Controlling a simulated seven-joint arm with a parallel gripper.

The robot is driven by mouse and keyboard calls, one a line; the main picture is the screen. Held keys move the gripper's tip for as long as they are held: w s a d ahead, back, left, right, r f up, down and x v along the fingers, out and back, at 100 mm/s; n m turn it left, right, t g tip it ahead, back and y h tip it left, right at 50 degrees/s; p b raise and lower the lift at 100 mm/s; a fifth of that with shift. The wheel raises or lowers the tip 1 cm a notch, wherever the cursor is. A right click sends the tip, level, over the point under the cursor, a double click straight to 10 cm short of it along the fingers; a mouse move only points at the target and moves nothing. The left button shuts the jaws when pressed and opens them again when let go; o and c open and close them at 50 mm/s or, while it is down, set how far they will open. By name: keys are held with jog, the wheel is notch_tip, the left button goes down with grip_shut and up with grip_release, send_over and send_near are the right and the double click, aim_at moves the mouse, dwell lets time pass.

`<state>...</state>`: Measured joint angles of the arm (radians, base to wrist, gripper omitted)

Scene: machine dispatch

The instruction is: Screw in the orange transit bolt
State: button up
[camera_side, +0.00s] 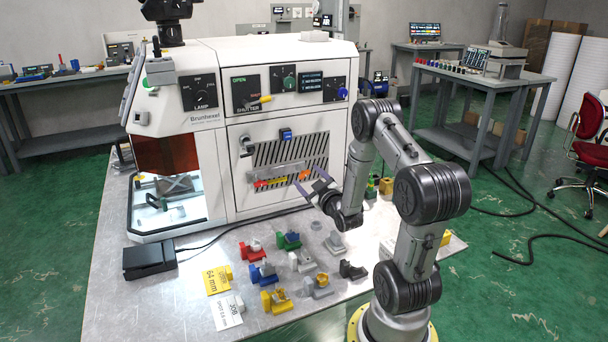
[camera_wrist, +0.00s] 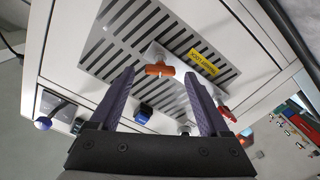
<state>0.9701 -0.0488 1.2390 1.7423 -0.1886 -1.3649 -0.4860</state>
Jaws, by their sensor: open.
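The orange transit bolt (camera_side: 304,175) sits at the right end of a pale bar (camera_side: 285,175) across the slotted vent on the machine's front. In the wrist view the orange bolt (camera_wrist: 159,70) has a wide T-shaped head and lies between my fingertips in the picture. My gripper (camera_side: 312,181) is open, its two purple fingers pointing at the panel around the bolt's line. No contact shows; the exact gap to the bolt is unclear. How deep the bolt sits is hidden.
Coloured fixtures (camera_side: 276,300) and a black pedal (camera_side: 148,262) stand on the bench below.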

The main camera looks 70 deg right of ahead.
aim_at(306, 175)
jog(key=shift+x, duration=1.7)
grip_shut()
